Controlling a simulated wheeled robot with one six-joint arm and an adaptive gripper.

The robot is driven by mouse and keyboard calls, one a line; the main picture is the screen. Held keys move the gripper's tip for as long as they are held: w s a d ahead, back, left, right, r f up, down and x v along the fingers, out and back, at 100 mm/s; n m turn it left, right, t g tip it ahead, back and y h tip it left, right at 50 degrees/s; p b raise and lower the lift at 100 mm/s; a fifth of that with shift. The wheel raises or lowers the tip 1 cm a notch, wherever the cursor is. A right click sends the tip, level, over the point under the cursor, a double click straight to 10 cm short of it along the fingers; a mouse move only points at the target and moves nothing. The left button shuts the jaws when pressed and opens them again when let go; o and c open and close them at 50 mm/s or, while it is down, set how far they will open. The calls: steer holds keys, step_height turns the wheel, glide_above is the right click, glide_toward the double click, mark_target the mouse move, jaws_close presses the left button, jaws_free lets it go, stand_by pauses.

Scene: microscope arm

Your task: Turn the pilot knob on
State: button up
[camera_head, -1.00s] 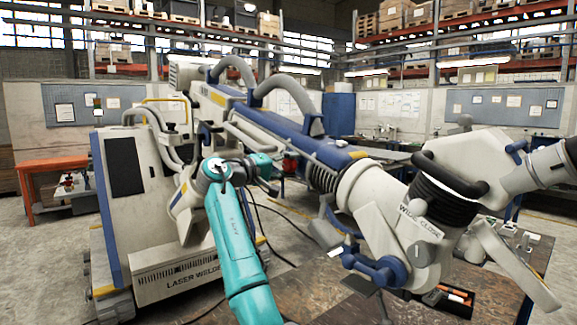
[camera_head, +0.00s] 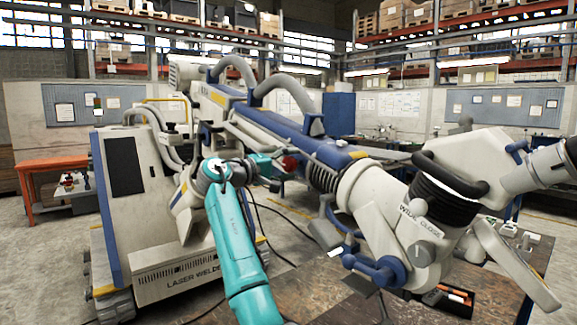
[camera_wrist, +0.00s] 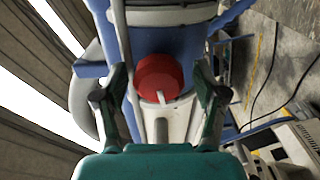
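The pilot knob is a round red knob (camera_wrist: 160,78) with a small pale pointer at its lower edge, mounted on a blue and white part of the machine arm. In the head view the red knob (camera_head: 290,163) shows small on the arm's underside. My gripper (camera_wrist: 160,72) is open and empty, with one dark green finger on each side of the knob in the picture and gaps on both sides. In the head view my gripper (camera_head: 270,171) is just left of the knob. I cannot tell how far the fingertips are from it in depth.
The large white and blue laser welder (camera_head: 125,215) stands on the left. Its thick jointed arm (camera_head: 385,200) reaches to the right, close above my gripper. Hoses loop over it. A workbench with tools (camera_head: 450,300) is at the lower right, and an orange table (camera_head: 40,165) at far left.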

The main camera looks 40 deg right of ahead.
steer(key=a, duration=1.2)
steer(key=shift+s, duration=0.2)
stand_by(0.4)
